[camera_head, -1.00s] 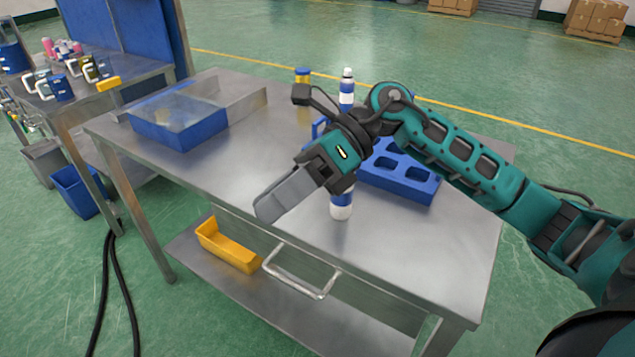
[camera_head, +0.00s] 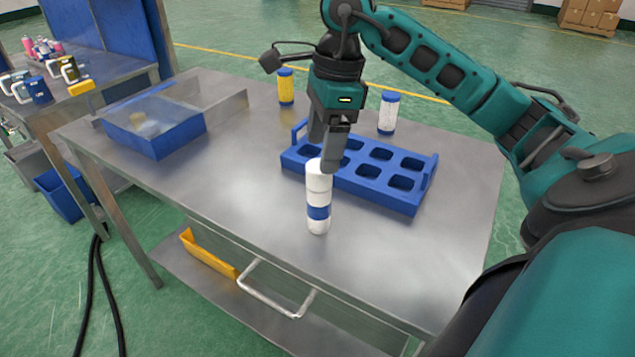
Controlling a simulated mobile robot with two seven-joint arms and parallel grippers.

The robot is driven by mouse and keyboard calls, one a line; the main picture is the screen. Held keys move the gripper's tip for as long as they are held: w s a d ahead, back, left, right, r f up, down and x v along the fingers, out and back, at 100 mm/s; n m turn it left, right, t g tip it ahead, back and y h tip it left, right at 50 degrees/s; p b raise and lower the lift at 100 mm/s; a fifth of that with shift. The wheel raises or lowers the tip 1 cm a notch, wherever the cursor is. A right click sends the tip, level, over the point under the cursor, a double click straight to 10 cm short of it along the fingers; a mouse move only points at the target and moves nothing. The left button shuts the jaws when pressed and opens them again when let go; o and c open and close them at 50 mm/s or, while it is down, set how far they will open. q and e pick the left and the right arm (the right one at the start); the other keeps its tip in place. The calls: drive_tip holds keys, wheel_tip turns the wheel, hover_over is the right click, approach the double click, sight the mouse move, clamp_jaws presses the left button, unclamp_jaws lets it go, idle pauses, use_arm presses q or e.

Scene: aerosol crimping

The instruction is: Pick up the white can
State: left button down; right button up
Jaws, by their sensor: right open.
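A tall white can (camera_head: 318,196) with a blue band stands upright on the metal table, in front of the blue rack. My right gripper (camera_head: 325,154) points down at the can's top from behind it. Its fingers overlap the can's top edge in the picture; I cannot tell if they touch it. The gripper is open with nothing held between its fingers. A second white can (camera_head: 388,114) with a blue cap stands behind the rack to the right. My left gripper is out of view.
The blue rack (camera_head: 400,194) with several empty square slots sits just behind the front can. A yellow can (camera_head: 286,88) with a blue cap stands at the back. A blue bin (camera_head: 160,143) with a clear cover is at the left. The table's front right is clear.

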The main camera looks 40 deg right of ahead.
sight(318, 179)
drive_tip(key=f, duration=0.7)
drive_tip(key=shift+w+a+f, duration=0.3)
drive_tip(key=shift+a+f, duration=0.05)
clamp_jaws()
idle(0.5)
